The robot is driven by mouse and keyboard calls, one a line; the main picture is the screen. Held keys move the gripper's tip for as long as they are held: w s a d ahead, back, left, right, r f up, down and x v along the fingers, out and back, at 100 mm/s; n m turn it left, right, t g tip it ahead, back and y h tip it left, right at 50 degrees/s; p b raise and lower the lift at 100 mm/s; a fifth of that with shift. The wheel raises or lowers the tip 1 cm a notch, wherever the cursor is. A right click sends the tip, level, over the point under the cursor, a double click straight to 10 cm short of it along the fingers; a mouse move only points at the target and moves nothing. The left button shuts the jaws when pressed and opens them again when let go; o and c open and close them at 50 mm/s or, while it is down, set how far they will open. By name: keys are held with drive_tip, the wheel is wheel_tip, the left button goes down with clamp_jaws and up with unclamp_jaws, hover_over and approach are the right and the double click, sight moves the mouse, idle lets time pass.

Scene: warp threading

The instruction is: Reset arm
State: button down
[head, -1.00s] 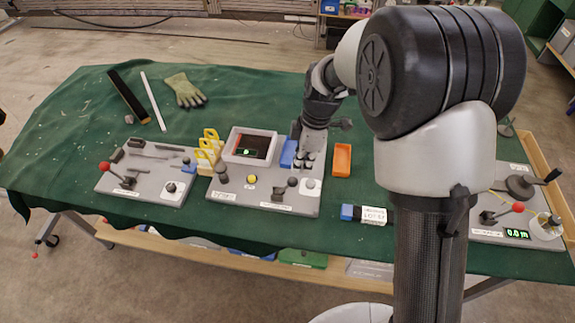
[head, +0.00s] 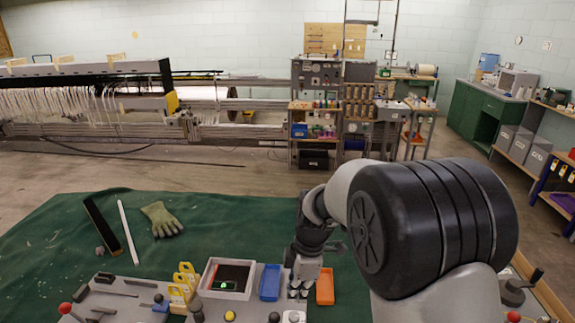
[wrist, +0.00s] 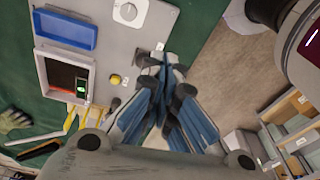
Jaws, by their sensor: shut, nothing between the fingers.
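My gripper shows in the wrist view (wrist: 163,62) with its blue-padded fingers drawn together at the tips and nothing between them. It points down past the edge of the grey middle panel (wrist: 122,40). In the head view my arm comes in from the right and bends down to the gripper (head: 303,275), which hangs over the table between the blue tray (head: 269,283) and the orange tray (head: 325,287). The fingertips are hard to make out there.
A glove (head: 161,219), a white rod (head: 128,232) and a dark bar (head: 102,227) lie at the left. A white box (head: 227,278) sits beside the blue tray. A loom (head: 85,100) and shelving stand beyond.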

drive_tip(key=s+d+r+m+t, duration=0.2)
drive_tip(key=s+d+r+m, duration=0.2)
drive_tip(key=s+r+m, duration=0.3)
drive_tip(key=s+d+r+m+t, duration=0.2)
drive_tip(key=s+d+r+m, duration=0.3)
drive_tip(key=s+r, duration=0.4)
drive_tip(key=s+d+m+t+h, duration=0.1)
drive_tip(key=s+d+m, duration=0.1)
drive_tip(key=s+m, duration=0.4)
drive_tip(key=s, duration=0.2)
drive_tip(key=shift+s+d+m+h, duration=0.2)
drive_tip(key=shift+s+m+h, duration=0.1)
drive_tip(key=shift+s, duration=0.1)
